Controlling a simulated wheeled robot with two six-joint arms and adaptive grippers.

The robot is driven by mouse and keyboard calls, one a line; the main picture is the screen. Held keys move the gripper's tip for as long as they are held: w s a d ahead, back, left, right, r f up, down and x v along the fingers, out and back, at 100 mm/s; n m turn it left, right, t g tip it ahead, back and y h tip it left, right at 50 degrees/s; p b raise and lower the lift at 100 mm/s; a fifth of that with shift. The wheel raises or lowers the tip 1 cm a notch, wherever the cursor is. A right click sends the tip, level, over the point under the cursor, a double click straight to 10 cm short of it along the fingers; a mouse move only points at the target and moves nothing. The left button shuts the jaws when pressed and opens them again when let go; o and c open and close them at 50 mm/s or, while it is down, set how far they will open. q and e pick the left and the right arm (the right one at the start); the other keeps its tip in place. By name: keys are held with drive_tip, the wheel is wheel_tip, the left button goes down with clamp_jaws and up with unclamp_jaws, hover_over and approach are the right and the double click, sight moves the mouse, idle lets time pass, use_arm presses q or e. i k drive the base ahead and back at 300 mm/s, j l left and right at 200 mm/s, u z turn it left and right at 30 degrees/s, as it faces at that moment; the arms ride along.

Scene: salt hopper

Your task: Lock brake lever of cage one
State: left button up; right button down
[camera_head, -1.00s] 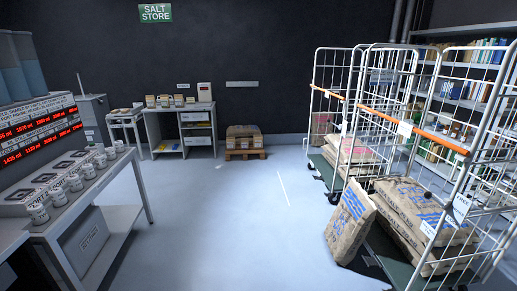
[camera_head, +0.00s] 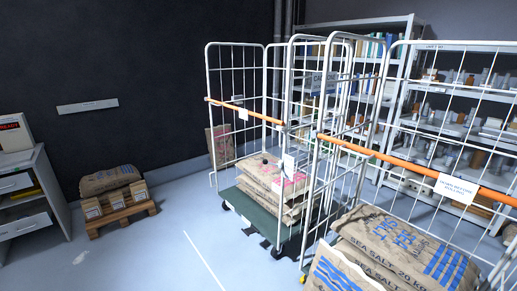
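Two white wire roll cages stand at the right. The farther cage (camera_head: 245,111) has an orange bar, a green base (camera_head: 256,212) and stacked paper sacks (camera_head: 272,182). The nearer cage (camera_head: 410,166) has an orange bar with a white label (camera_head: 456,188) and holds sea salt sacks (camera_head: 405,245). I cannot tell which is cage one. A small yellow part (camera_head: 303,279) shows low at the nearer cage's left corner; I cannot tell whether it is a brake lever. No lever position can be read. Neither gripper is in view.
Metal shelving (camera_head: 415,110) with boxes and bottles stands behind the cages. A wooden pallet (camera_head: 122,216) with a sack (camera_head: 110,180) is by the dark wall. A grey cabinet (camera_head: 30,205) is at the left edge. Floor (camera_head: 150,255) between the cabinet and cages is clear.

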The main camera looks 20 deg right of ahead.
sight(265, 162)
drive_tip(key=i+z, duration=0.25)
drive_tip(key=i, duration=1.45)
